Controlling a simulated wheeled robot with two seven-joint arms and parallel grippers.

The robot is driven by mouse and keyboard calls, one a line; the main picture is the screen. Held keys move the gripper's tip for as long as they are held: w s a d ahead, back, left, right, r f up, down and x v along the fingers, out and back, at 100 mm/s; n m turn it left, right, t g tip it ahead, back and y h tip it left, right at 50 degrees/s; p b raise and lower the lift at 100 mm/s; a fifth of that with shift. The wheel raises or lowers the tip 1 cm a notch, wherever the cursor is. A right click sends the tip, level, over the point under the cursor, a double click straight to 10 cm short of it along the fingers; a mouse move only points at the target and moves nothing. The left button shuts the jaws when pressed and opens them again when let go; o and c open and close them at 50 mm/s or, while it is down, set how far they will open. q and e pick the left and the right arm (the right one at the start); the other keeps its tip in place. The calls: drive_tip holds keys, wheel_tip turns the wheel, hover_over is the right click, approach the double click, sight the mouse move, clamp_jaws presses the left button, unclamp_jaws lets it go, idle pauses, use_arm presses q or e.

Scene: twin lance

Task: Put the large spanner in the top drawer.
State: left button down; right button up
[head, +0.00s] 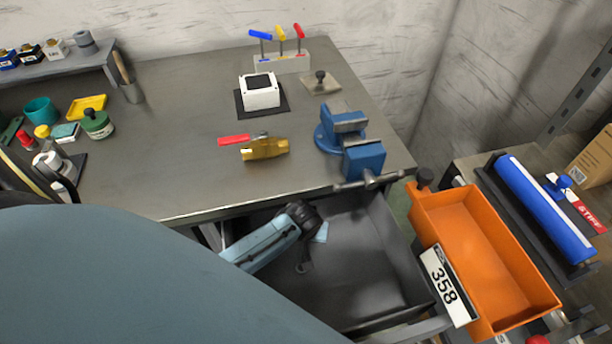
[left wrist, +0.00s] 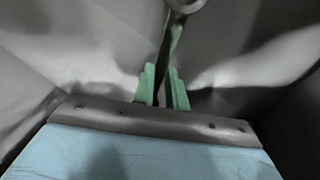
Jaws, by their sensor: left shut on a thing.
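The top drawer (head: 372,255) is a dark grey open drawer under the workbench in the head view. My left arm reaches down into it, and the hand is over its left part. In the left wrist view my left gripper (left wrist: 162,90) has its green fingers shut on the large spanner (left wrist: 176,35). The spanner is a grey metal shaft with a rounded end at the top edge of that view; the rest of it is hidden. Grey drawer surfaces surround it. I cannot tell whether the spanner touches the drawer floor. My right gripper is out of view.
The bench (head: 185,185) carries a blue vice (head: 362,158) at its front right, close to the drawer. An orange bin (head: 480,250) labelled 358 stands right of the drawer. The drawer's right part is clear.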

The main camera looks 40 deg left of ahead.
use_arm(q)
drive_tip(key=shift+f, duration=0.1)
drive_tip(key=c, duration=1.4)
unclamp_jaws()
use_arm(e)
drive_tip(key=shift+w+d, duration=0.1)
